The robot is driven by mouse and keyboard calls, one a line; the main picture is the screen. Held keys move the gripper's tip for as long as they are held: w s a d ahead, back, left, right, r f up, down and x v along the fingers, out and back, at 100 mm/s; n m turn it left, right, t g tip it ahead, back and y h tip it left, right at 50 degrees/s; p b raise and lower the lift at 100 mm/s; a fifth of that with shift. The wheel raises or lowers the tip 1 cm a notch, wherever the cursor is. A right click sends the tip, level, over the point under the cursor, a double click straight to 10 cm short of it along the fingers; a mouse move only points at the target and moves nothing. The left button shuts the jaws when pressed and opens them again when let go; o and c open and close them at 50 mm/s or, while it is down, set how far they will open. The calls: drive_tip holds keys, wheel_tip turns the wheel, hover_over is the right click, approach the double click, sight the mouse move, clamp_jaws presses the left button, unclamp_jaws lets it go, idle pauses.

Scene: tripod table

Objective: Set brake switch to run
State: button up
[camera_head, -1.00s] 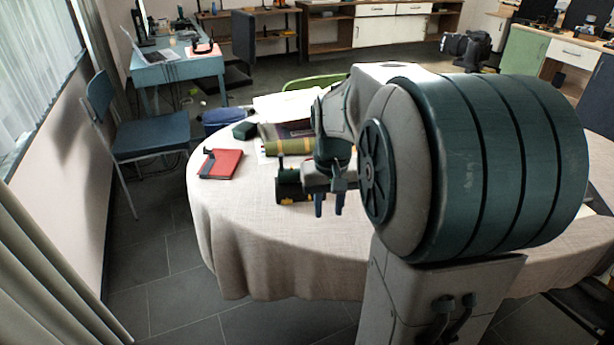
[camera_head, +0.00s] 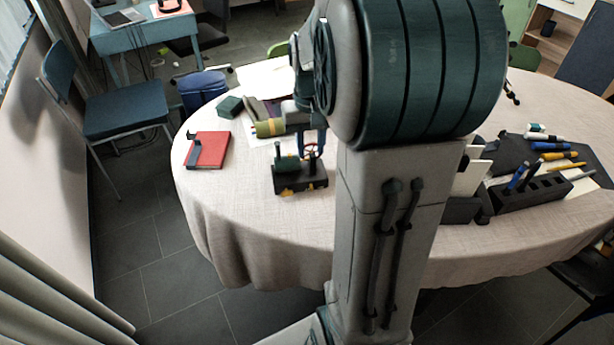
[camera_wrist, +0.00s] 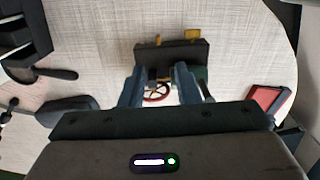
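A small dark device (camera_head: 300,180) with a green cylinder, a red wheel (camera_head: 311,152) and yellow parts low on its front stands on the round table. In the wrist view its dark base (camera_wrist: 172,54) lies just beyond my fingertips, with two yellow parts (camera_wrist: 192,34) on its far edge. The red wheel (camera_wrist: 157,92) shows between my fingers. My gripper (camera_wrist: 160,70) is open, its two blue fingers apart, with no grip seen. In the head view my gripper (camera_head: 312,138) is over the device, partly hidden by my arm. I cannot tell which part is the brake switch.
The cloth-covered table (camera_head: 230,215) has free room at its front left. A red book (camera_head: 208,150) lies left of the device, and a yellow-green cylinder (camera_head: 270,128) lies behind it. A dark pen holder (camera_head: 530,193) stands at the right. A blue chair (camera_head: 125,118) is beyond the left edge.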

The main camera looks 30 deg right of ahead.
sight(311, 187)
wheel_tip(311, 187, down, 12)
drive_tip(key=shift+s+d+f+b, duration=0.1)
drive_tip(key=shift+f+b, duration=0.1)
drive_tip(key=shift+b, duration=0.7)
